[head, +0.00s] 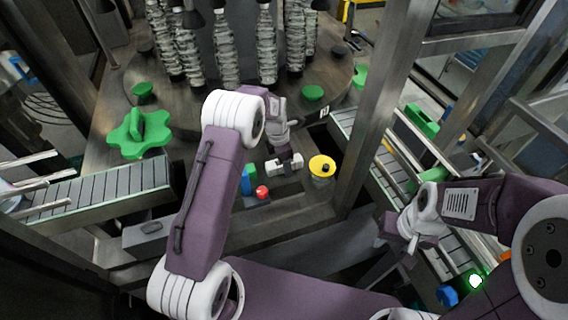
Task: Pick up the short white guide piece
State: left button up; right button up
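My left arm reaches up through the middle of the head view, and its gripper (284,165) is over the dark machine deck, left of a yellow round knob. A small white shape with two blocky ends shows at its tip; I cannot tell whether this is only its jaws or also a white piece. My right gripper (410,240) is at the right, pointing down over the right conveyor, seen from the side; its jaw gap is unclear. I cannot single out the short white guide piece with certainty.
A green star wheel (140,134) and a conveyor (95,194) are on the left. The yellow knob (322,166) and a red button (262,192) are near my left gripper. Bottles stand on the round table behind. A steel post (378,105) rises between my two grippers.

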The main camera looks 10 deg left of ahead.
pick_arm(q)
jog(key=shift+w+f, duration=0.2)
jog(key=shift+w, duration=0.15)
jog(key=c, duration=0.5)
grip_shut()
jog(key=shift+r, duration=0.1)
jog(key=shift+r, duration=0.1)
